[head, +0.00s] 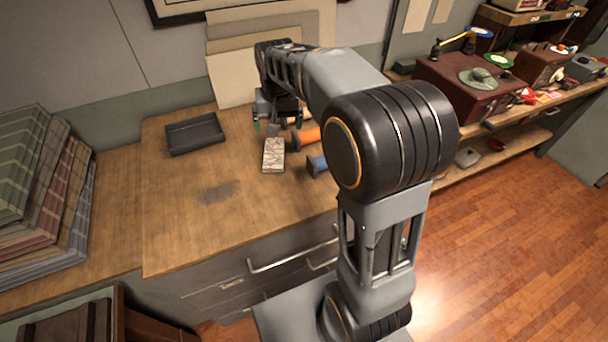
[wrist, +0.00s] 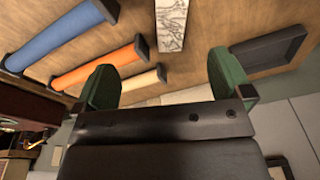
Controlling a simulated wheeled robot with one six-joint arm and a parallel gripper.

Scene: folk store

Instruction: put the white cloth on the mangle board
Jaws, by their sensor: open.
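A pale roll with dark end caps, which looks like the white cloth, lies on the wooden counter in the wrist view (wrist: 140,84). It is mostly hidden behind my gripper in the head view. A whitish block with dark patterning, perhaps the mangle board, lies flat on the counter in the head view (head: 273,157) and at the top of the wrist view (wrist: 171,24). My gripper (head: 277,120) is open and points down over the back of the counter. Its green fingers (wrist: 164,78) have nothing gripped between them; the pale roll's capped end shows between them, beyond the left finger.
An orange roll (head: 306,137) and a blue roll (head: 317,166) lie right of the patterned block. A black tray (head: 194,134) sits to its left. Pale boards (head: 229,82) lean on the wall behind. Stacked fabrics (head: 40,190) stand far left. The front-left counter is clear.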

